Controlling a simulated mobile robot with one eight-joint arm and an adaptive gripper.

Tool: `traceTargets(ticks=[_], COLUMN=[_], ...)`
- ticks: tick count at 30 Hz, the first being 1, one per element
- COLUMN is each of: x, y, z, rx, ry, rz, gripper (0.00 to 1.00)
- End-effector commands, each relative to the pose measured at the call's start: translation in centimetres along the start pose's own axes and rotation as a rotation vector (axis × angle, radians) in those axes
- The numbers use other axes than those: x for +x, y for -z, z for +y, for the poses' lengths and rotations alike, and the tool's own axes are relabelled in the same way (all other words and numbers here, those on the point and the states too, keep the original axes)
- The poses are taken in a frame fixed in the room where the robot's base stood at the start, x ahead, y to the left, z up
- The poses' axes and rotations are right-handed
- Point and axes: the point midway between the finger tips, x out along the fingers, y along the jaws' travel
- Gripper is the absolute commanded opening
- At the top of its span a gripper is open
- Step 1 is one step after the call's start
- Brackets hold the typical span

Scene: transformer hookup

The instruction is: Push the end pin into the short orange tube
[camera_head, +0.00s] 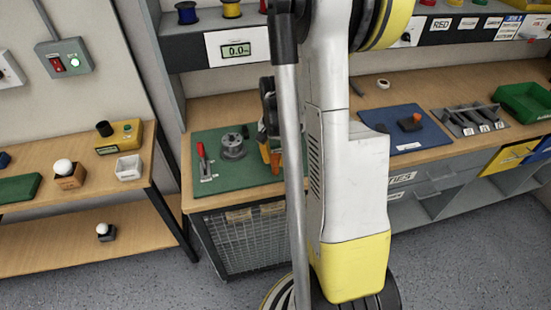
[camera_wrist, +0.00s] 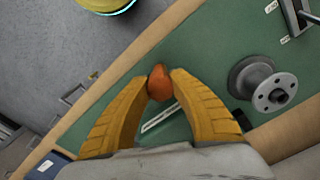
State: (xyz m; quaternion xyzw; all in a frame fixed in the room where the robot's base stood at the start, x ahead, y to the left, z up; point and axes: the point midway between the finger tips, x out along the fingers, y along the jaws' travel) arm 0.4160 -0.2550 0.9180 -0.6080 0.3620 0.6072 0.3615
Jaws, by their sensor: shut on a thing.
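My gripper (camera_wrist: 158,78) has yellow-orange fingers, and in the wrist view they are closed on a rounded orange-brown piece (camera_wrist: 158,84). Whether this is the end pin or the short orange tube I cannot tell. In the head view my gripper (camera_head: 272,156) is low over the green mat (camera_head: 232,180), partly hidden by my arm. A grey flanged fitting (camera_wrist: 272,88) stands on the mat, to the right of my fingers in the wrist view; it also shows in the head view (camera_head: 233,148). A small orange thing lies with a dark block (camera_head: 410,122) on the blue mat (camera_head: 402,141).
A red-handled clamp (camera_head: 203,158) stands left of the fitting. A grey rack (camera_head: 470,119) and green bin (camera_head: 524,101) are at the right of the bench. A separate side table (camera_head: 105,187) at left holds small boxes. My arm hides the bench's middle.

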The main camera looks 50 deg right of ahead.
Motion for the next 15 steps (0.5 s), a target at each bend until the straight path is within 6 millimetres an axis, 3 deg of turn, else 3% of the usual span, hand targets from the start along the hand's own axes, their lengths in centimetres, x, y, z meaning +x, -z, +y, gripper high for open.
traceTargets(ticks=[8,9,10,11,15], x=[0.38,0.38,0.37,0.37,0.37], y=[0.0,0.0,0.0,0.0,0.0], z=[0.0,0.0,0.0,0.0,0.0], rx=[0.0,0.0,0.0,0.0,0.0], ry=[0.0,0.0,0.0,0.0,0.0], rz=[0.0,0.0,0.0,0.0,0.0], gripper=[0.0,0.34,0.43,0.48,0.48])
